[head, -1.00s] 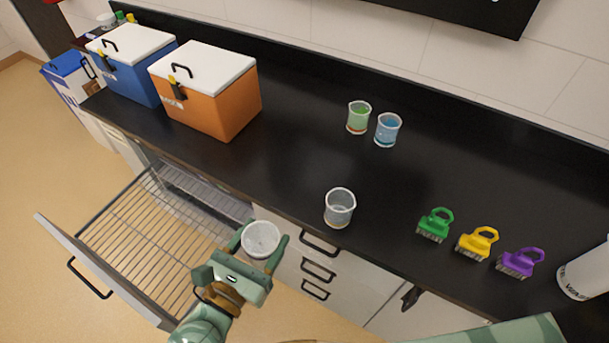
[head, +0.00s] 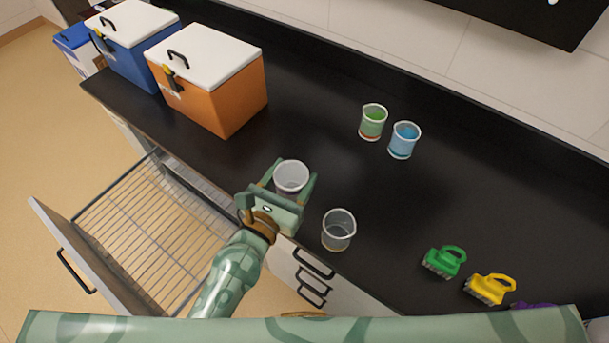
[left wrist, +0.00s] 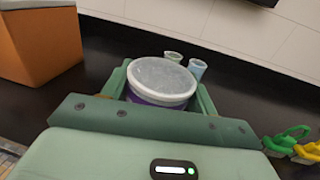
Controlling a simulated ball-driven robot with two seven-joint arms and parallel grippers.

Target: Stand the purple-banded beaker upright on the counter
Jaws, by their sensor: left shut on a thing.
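The purple-banded beaker (head: 291,176) is held upright between the fingers of my left gripper (head: 292,184), over the counter's front part. In the left wrist view the beaker (left wrist: 162,80) shows a pale rim and a purple band below it, with the gripper's fingers on both sides. The black counter (head: 330,110) lies beneath and behind it. The beaker's bottom is hidden by the gripper, so I cannot tell if it touches the counter. My right gripper does not show.
A clear beaker (head: 338,230) stands close by on the right, near the front edge. Green (head: 373,122) and blue (head: 404,140) beakers stand farther back. Orange (head: 215,90) and blue (head: 140,50) coolers are at left. An open wire drawer (head: 140,220) juts out below.

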